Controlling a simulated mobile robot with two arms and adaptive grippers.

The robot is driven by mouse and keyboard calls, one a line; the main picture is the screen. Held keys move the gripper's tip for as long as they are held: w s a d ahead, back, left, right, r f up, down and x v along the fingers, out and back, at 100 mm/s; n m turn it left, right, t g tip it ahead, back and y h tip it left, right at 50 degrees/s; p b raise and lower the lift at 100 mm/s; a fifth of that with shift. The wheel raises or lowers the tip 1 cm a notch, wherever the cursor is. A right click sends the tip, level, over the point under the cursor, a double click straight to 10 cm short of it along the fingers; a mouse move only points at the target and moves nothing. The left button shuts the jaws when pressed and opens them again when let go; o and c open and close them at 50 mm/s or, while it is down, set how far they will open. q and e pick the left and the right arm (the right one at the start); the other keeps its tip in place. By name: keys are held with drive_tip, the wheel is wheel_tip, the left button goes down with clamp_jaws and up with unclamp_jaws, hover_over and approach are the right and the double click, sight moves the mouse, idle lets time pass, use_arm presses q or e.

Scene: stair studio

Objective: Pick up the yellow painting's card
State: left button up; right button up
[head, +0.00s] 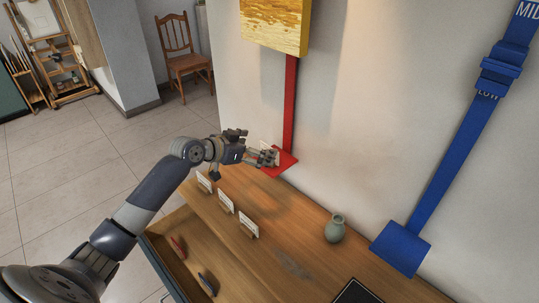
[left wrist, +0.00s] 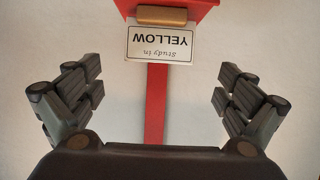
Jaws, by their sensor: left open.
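The yellow painting (head: 276,22) hangs on the wall above a red strip that runs down to a small red shelf (head: 284,166). Its white card (left wrist: 160,49), lettered "Study in YELLOW", stands in a wooden holder (left wrist: 162,16) on that shelf and appears upside down in the left wrist view. My left gripper (head: 266,156) reaches in at the red shelf and partly hides the card in the head view. Its fingers (left wrist: 158,84) are spread wide and empty, with the card ahead between their lines, apart from both. My right gripper is out of view.
Several things stand on the wooden cabinet top: three white cards (head: 225,201), a green vase (head: 335,229) and a dark tray (head: 356,293). An open drawer (head: 163,257) holds a red and a blue item. A blue shelf (head: 401,249) stands at right, a chair (head: 183,57) behind.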

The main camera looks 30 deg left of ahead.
sight(269, 147)
use_arm(q)
drive_tip(key=p+x, duration=0.2)
drive_tip(key=x, duration=0.2)
drive_tip(key=shift+w+d+f, duration=0.15)
drive_tip(key=shift+w+f, duration=0.05)
drive_tip(key=shift+w, duration=0.05)
drive_tip(key=shift+w+d+f, duration=0.1)
drive_tip(key=shift+w+f, duration=0.1)
drive_tip(key=shift+w, duration=0.05)
drive_tip(key=shift+w+f, duration=0.1)
drive_tip(key=shift+w, duration=0.05)
drive_tip(key=c, duration=1)
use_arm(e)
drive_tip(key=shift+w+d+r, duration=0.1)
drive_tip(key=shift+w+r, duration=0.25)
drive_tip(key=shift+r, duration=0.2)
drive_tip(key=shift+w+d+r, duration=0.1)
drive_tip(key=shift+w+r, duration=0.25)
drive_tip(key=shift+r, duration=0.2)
